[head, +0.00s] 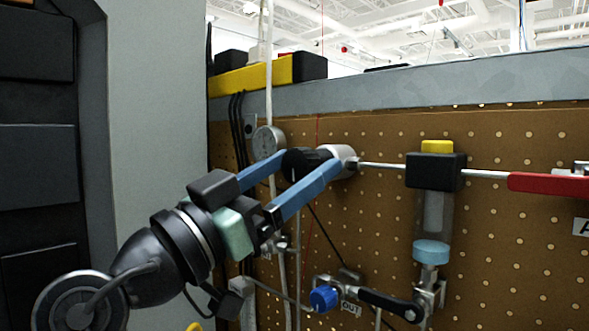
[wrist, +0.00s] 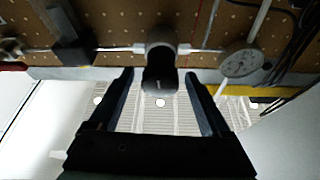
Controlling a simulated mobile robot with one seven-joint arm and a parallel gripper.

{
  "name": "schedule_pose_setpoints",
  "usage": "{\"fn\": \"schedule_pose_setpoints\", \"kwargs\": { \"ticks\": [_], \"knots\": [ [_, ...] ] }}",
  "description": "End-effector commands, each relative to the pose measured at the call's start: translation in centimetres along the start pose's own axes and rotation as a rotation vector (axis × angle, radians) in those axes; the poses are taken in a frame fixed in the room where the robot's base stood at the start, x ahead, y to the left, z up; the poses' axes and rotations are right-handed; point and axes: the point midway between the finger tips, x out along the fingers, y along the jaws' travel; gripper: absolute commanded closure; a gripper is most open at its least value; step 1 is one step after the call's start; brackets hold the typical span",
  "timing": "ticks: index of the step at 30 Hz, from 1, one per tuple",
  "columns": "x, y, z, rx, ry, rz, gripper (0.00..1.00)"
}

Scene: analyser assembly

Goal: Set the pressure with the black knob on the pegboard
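The black knob (head: 305,162) sits on a silver regulator body (head: 344,160) mounted on the brown pegboard (head: 520,230). My gripper (head: 305,165) reaches toward it from the lower left, its two blue fingers spread on either side of the knob. In the wrist view the knob (wrist: 159,78) is between the open fingertips (wrist: 158,74), with a gap on each side. The fingers do not appear to touch it. A round pressure gauge (head: 268,141) stands left of the knob and also shows in the wrist view (wrist: 241,63); its reading is too small to tell.
A filter unit with black head (head: 436,171) hangs right of the knob, joined by a metal pipe. A red handle (head: 548,185) is farther right. A blue knob (head: 323,298) and black lever (head: 390,303) are below. A grey panel (head: 155,120) stands at left.

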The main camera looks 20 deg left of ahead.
Motion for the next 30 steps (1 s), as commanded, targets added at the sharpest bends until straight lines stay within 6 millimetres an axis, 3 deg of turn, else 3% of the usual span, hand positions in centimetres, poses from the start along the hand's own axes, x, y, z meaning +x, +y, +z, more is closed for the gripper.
{"fn": "schedule_pose_setpoints", "kwargs": {
  "ticks": [10,24,30],
  "knots": [
    [-1.2,-0.1,0.0,0.001,0.002,-0.003,0.19],
    [-10.8,-0.1,0.0,0.000,0.000,-0.004,0.19],
    [-12.7,0.0,0.0,-0.001,0.000,-0.001,0.19]
  ]
}}
